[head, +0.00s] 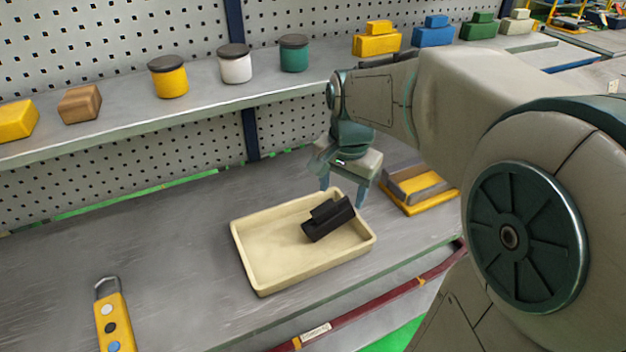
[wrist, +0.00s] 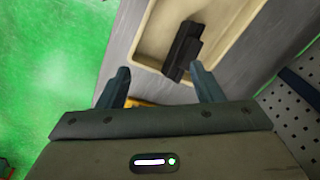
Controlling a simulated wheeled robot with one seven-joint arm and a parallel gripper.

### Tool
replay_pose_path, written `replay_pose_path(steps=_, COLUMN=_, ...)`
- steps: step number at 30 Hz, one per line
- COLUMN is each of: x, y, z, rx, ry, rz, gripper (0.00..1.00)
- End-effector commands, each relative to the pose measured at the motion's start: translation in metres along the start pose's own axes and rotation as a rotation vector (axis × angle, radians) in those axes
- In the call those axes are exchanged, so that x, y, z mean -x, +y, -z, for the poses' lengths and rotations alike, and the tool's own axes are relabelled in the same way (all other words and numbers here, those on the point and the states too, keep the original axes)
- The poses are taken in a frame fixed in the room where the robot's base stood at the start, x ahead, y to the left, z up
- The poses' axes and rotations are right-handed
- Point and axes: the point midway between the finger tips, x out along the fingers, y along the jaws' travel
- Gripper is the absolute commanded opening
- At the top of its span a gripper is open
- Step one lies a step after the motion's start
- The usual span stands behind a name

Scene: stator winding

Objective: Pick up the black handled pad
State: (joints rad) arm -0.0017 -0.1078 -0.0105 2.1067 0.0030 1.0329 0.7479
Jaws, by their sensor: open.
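The black handled pad (head: 328,219) lies in the right part of a shallow cream tray (head: 262,283) on the grey workbench. In the wrist view the pad (wrist: 182,50) shows beyond the fingertips, close to the right finger in the picture, inside the tray (wrist: 232,62). My gripper (head: 343,194) is open and empty, above the tray's back right edge and the pad. Its two fingers also show apart in the wrist view (wrist: 160,70). The pad is not between the fingers.
A yellow and grey block (head: 418,190) sits on the bench right of the tray. A yellow pendant with buttons (head: 113,322) lies at the front left. A shelf (head: 200,101) behind holds jars and coloured blocks.

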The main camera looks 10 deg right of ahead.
Motion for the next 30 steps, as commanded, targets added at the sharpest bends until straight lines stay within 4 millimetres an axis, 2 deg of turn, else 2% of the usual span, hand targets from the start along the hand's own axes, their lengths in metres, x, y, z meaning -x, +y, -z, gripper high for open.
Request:
replay_pose_path(steps=3, x=-0.011, y=-0.024, z=0.027, rx=-0.202, ry=-0.029, rz=-0.035, gripper=0.60)
replay_pose_path(steps=6, x=-0.021, y=-0.040, z=0.043, rx=-0.350, ry=-0.044, rz=-0.062, gripper=0.60)
replay_pose_path(steps=12, x=-0.033, y=-0.056, z=0.062, rx=-0.522, ry=-0.054, rz=-0.093, gripper=0.60)
replay_pose_path(steps=17, x=-0.046, y=-0.057, z=0.064, rx=-0.553, ry=-0.057, rz=-0.101, gripper=0.60)
replay_pose_path(steps=24, x=-0.092, y=-0.053, z=0.059, rx=-0.550, ry=-0.057, rz=-0.102, gripper=0.60)
replay_pose_path(steps=30, x=-0.116, y=-0.052, z=0.057, rx=-0.549, ry=-0.056, rz=-0.099, gripper=0.60)
